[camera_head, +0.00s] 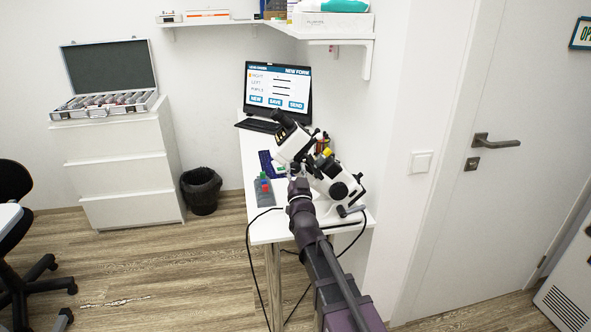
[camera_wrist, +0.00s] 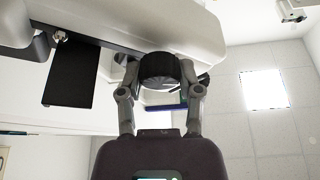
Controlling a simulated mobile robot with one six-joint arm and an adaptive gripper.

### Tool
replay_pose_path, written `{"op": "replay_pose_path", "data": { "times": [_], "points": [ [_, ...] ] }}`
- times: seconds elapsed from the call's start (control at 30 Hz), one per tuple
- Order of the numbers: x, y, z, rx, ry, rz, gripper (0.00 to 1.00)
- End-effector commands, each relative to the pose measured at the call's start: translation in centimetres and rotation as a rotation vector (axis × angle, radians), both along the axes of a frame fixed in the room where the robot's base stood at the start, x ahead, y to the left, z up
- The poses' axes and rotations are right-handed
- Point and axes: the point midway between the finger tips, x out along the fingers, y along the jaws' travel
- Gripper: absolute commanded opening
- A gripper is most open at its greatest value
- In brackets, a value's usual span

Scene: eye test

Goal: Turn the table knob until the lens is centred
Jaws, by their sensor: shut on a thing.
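A white eye instrument (camera_head: 318,178) with dark eyepieces stands on a narrow white table (camera_head: 262,226) in the head view. My gripper (camera_head: 297,172) reaches its near left side; its fingertips are too small to make out there. In the wrist view, my gripper (camera_wrist: 159,78) has one finger on each side of a dark ribbed round knob (camera_wrist: 158,66) and is shut on it. The knob sits against a pale housing (camera_wrist: 185,30). A round dark part (camera_head: 338,190) shows on the instrument's right side. I cannot tell which part is the lens or whether it is centred.
A laptop (camera_head: 278,86) stands at the table's back. A grey box with coloured buttons (camera_head: 264,190) lies at the table's left. Black cables (camera_head: 249,262) hang from the table. A wall and door (camera_head: 480,120) are close on the right. The floor at left is clear near the bin (camera_head: 201,190).

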Motion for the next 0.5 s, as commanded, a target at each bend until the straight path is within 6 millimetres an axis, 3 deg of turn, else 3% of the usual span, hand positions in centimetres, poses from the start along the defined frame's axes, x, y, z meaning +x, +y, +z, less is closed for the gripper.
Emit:
{"op": "replay_pose_path", "data": {
  "times": [0.3,0.33,0.43,0.5],
  "points": [
    [0.08,0.03,0.05,0.006,0.0,0.0,0.0],
    [0.08,0.03,0.05,0.006,0.0,0.0,0.52],
    [0.07,0.05,0.05,0.006,0.0,0.0,0.81],
    [0.06,0.07,0.04,0.005,0.001,0.0,0.81]
  ]
}}
